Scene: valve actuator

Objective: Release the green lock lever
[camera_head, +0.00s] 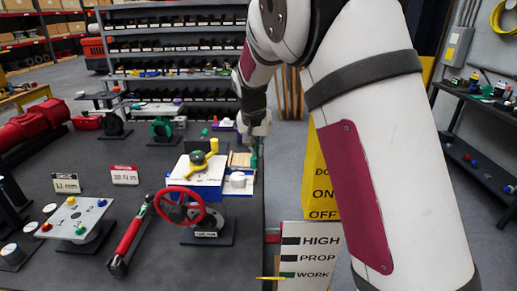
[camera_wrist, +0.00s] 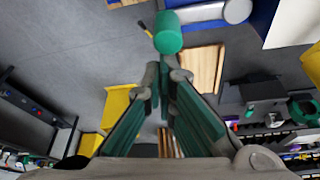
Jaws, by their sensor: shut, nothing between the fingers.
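The valve actuator (camera_head: 208,170) stands on the dark bench, with a red handwheel (camera_head: 180,206) in front and a yellow handle on top. In the wrist view a green cylindrical knob (camera_wrist: 168,32), which looks like the end of the lock lever, is just beyond my fingertips. A white cylinder (camera_wrist: 236,10) is to its right. In the head view my gripper (camera_head: 256,150) points down at the actuator's right side.
A red-and-black torque tool (camera_head: 130,238) lies left of the handwheel. A plate with coloured knobs (camera_head: 72,218) is farther left. A wooden block (camera_head: 240,160) is beside my gripper. A yellow sign (camera_head: 320,175) and a HIGH/PROP/WORK board (camera_head: 308,256) stand at the right.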

